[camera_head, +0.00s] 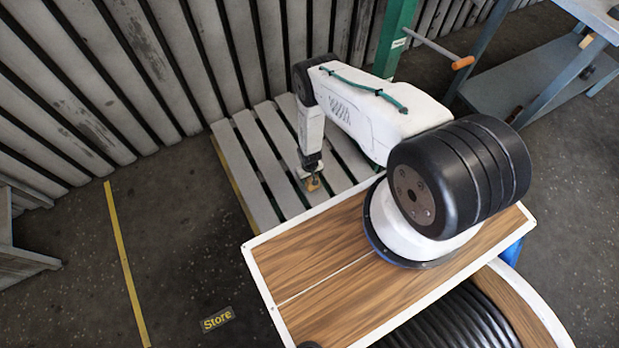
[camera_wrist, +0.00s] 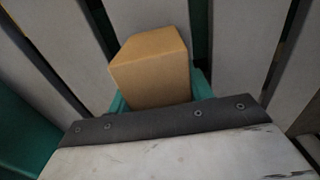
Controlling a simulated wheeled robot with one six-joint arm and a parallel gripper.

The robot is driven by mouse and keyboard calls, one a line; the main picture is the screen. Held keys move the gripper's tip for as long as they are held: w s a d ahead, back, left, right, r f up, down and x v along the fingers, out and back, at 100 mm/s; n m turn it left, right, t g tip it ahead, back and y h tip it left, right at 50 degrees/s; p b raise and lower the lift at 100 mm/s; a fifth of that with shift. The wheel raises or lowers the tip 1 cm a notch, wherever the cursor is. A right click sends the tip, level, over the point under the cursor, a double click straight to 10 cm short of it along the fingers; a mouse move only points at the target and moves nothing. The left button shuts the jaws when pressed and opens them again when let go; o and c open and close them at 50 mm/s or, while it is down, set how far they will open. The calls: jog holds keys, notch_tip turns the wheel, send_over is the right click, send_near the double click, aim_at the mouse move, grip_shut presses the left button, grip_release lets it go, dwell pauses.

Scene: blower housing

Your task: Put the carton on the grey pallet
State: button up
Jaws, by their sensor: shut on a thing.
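The carton (camera_wrist: 152,68) is a plain tan box, seen close in the wrist view between the green fingers of my gripper (camera_wrist: 158,94). My gripper is shut on it. In the head view my arm reaches down over the grey pallet (camera_head: 248,165), and a small bit of the carton (camera_head: 313,184) shows at the gripper's lower end. The pallet's slats (camera_wrist: 236,50) lie behind the carton in the wrist view. I cannot tell whether the carton touches the slats.
A slatted grey wall (camera_head: 110,90) stands behind the pallet. A green post (camera_head: 395,35) with an orange-ended rod (camera_head: 462,63) rises behind my arm. A blue-grey bench (camera_head: 530,85) is at right. A yellow floor line (camera_head: 125,260) and a "Store" label (camera_head: 217,319) mark the open floor at left.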

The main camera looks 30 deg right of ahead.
jog(key=shift+f, duration=0.25)
jog(key=shift+f, duration=0.1)
jog(key=o, duration=1.2)
